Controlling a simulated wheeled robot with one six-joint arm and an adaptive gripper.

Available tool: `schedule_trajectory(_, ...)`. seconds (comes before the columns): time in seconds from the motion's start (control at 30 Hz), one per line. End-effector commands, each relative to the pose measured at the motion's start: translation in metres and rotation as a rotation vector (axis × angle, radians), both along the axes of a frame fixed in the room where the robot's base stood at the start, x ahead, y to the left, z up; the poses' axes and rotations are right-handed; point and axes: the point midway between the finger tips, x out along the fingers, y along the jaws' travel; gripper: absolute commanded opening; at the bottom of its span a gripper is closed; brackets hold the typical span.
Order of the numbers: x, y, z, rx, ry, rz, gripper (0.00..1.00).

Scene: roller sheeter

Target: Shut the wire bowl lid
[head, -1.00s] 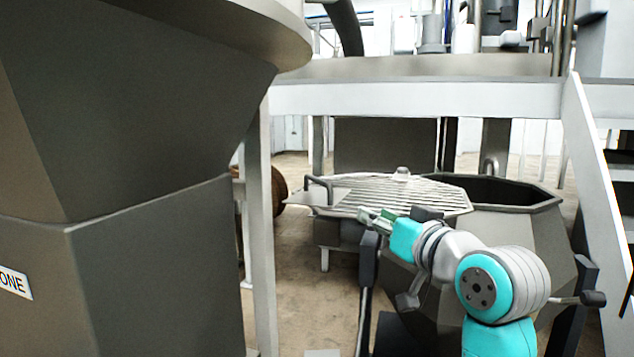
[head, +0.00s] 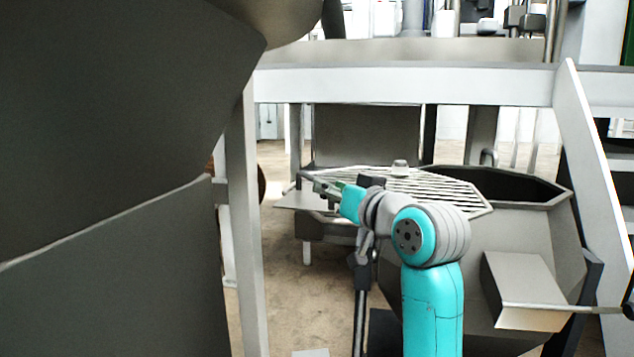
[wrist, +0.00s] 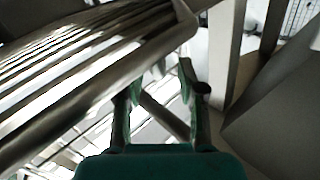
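The wire bowl lid (head: 440,190) is a grate of metal bars with a flat plate on its left. A bent handle stands at the lid's left end, partly hidden by my gripper (head: 326,189). In the wrist view, the lid bars (wrist: 80,75) fill the upper left. There my gripper (wrist: 172,75) is open, its green-padded fingers apart. A dark bar shows between or beyond the fingers; I cannot tell whether they touch it.
A large dark hopper (head: 110,170) fills the left side. A white post (head: 245,220) stands between it and the lid. A white platform beam (head: 420,85) crosses behind, and a stair rail (head: 592,170) rises at the right. Some brown floor (head: 275,270) is clear left of the bowl.

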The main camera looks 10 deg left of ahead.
Motion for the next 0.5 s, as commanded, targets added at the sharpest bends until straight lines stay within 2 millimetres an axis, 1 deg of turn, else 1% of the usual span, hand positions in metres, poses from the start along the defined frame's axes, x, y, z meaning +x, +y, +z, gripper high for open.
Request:
schedule_trajectory(0.03, 0.007, 0.007, 0.000, -0.001, 0.003, 0.002, 0.39)
schedule_trajectory(0.2, 0.028, 0.023, 0.000, -0.001, 0.001, 0.001, 0.39)
schedule_trajectory(0.33, 0.038, 0.032, 0.000, 0.000, 0.000, 0.001, 0.39)
schedule_trajectory(0.5, 0.044, 0.036, 0.000, 0.000, 0.000, 0.000, 0.39)
